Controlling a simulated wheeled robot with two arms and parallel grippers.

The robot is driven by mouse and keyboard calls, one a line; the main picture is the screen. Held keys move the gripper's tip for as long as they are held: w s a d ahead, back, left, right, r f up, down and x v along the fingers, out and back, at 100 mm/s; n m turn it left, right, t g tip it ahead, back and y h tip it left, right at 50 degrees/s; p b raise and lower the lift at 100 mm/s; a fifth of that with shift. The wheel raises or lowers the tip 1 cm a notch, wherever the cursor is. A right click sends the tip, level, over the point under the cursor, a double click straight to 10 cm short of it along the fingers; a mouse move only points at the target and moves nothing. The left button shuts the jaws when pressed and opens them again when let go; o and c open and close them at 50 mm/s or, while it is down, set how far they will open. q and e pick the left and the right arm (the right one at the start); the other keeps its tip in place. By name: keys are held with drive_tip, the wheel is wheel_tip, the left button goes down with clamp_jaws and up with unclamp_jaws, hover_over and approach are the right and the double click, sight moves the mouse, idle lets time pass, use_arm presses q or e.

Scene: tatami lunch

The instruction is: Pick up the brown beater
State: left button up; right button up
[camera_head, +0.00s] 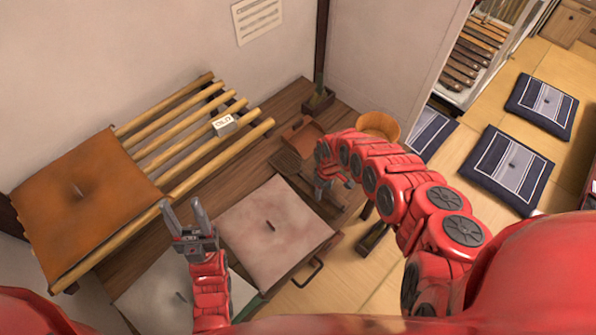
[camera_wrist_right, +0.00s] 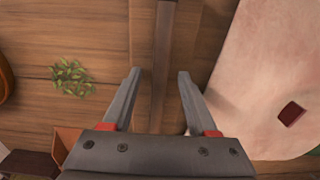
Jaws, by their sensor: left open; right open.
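A long narrow brown strip (camera_wrist_right: 165,45), which looks like the beater's handle, runs over the wooden surface between the fingers of my right gripper (camera_wrist_right: 157,76) in the right wrist view. The fingers stand apart on either side of it, and I cannot tell their height above it. In the head view the right gripper (camera_head: 330,190) is over the dark wooden boards right of the pale pink cushion (camera_head: 262,232); there I cannot make out the beater clearly. My left gripper (camera_head: 181,212) is open and empty, between the orange cushion and the pink one.
An orange cushion (camera_head: 75,195) lies on a slatted bamboo rack (camera_head: 190,120) with a small white label block (camera_head: 223,124). A brown tray (camera_head: 303,137), a potted plant (camera_head: 318,100) and a wooden bucket (camera_head: 378,125) stand farther back. A grey cushion (camera_head: 150,295) lies in front.

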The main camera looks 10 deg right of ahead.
clamp_jaws()
idle(0.3)
drive_tip(key=shift+w+r, duration=0.1)
drive_tip(key=shift+r, duration=0.05)
